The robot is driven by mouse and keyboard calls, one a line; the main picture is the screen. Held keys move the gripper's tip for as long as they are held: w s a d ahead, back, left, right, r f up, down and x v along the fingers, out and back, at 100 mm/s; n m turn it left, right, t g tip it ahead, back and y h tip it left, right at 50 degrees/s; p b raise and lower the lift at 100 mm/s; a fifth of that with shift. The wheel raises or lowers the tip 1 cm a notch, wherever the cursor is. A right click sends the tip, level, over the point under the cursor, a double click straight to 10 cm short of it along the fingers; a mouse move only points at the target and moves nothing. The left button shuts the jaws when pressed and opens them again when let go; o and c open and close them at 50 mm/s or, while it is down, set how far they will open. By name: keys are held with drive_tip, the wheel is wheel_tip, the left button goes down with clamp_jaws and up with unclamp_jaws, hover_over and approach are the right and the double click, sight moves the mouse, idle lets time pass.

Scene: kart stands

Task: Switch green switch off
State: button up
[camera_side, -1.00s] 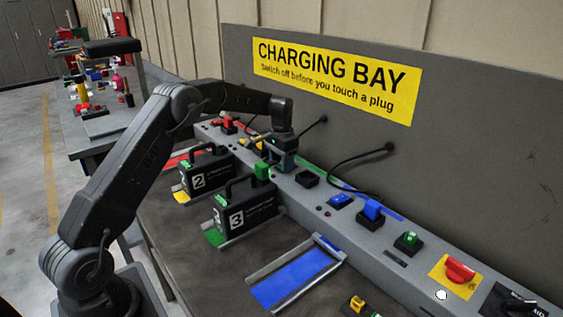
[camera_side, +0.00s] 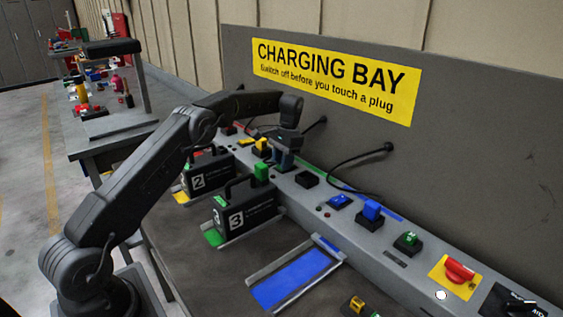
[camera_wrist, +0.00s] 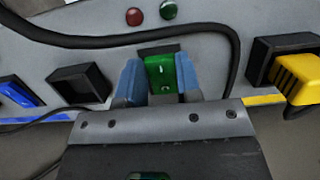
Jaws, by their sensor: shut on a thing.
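The green switch (camera_wrist: 160,74) is a small rocker with white marks, set in the grey rail. It sits between the two blue-grey fingertips of my gripper (camera_wrist: 159,82) in the wrist view. The fingers are closed around its sides. In the side view my gripper (camera_side: 284,160) points down at the rail behind battery 3, and it hides the switch there. A red lamp (camera_wrist: 134,16) and a green lamp (camera_wrist: 168,11) sit beside the switch; I cannot tell which is lit.
A yellow plug (camera_wrist: 298,77), an empty black socket (camera_wrist: 80,83) and a blue switch (camera_wrist: 17,92) flank the switch. A black cable (camera_wrist: 90,40) loops close by. Battery 3 (camera_side: 244,207) with a green plug (camera_side: 262,171) stands in front of my gripper. The blue bay (camera_side: 292,278) is empty.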

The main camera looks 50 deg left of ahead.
drive_tip(key=shift+w+r+g, duration=0.1)
drive_tip(key=shift+g, duration=0.2)
drive_tip(key=o, duration=0.9)
wheel_tip(320, 180, up, 4)
drive_tip(key=shift+f, duration=0.1)
drive_tip(key=s+a+r, duration=0.4)
drive_tip(key=s+a, duration=0.1)
drive_tip(key=s+a+r, duration=0.3)
drive_tip(key=shift+s, duration=0.25)
